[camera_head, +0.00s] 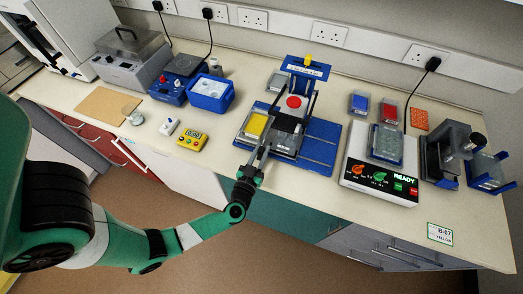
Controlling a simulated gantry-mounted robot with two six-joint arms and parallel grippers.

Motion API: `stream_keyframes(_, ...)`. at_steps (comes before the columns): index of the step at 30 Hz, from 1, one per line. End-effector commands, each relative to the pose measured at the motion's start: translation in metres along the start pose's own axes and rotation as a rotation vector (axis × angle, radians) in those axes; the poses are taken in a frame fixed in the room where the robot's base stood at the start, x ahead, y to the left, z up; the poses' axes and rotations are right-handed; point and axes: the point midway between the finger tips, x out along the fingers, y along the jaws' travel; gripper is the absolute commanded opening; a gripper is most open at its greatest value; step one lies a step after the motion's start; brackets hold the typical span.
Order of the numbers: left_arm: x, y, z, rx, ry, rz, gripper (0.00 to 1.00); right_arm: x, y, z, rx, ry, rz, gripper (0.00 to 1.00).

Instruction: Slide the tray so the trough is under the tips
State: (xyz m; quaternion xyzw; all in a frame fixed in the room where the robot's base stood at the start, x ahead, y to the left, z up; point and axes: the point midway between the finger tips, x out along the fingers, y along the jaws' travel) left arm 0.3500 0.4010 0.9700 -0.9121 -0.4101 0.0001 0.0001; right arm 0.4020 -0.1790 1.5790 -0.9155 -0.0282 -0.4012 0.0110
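My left arm reaches in from the lower left, and its gripper (264,148) is at the front edge of the tray, just below the yellow trough. The fingers look close together, but at this size I cannot tell whether they are shut or touch the tray. The yellow trough (257,124) sits at the left end of the tray (284,142), left of the red disc (293,102) on the pipetting station. The tray rests on the station's blue base (318,148). The tips are too small or hidden to make out. My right gripper is not in view.
A white box with a READY display (383,178) stands right of the station, with a dark device (446,152) beyond it. A yellow timer (192,141) and a blue bin (211,93) stand to the left.

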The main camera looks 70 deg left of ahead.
Motion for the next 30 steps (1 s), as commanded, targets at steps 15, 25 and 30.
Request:
stream_keyframes(15,-0.0002,0.0001,-0.0001,0.0,0.0,0.0,0.0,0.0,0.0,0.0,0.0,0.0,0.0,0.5)
stream_keyframes(25,-0.0002,0.0001,-0.0001,0.0,0.0,0.0,0.0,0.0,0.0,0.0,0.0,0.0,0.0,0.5)
stream_keyframes(30,-0.0002,0.0001,-0.0002,0.0,0.001,0.0,0.0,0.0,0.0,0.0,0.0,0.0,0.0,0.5)
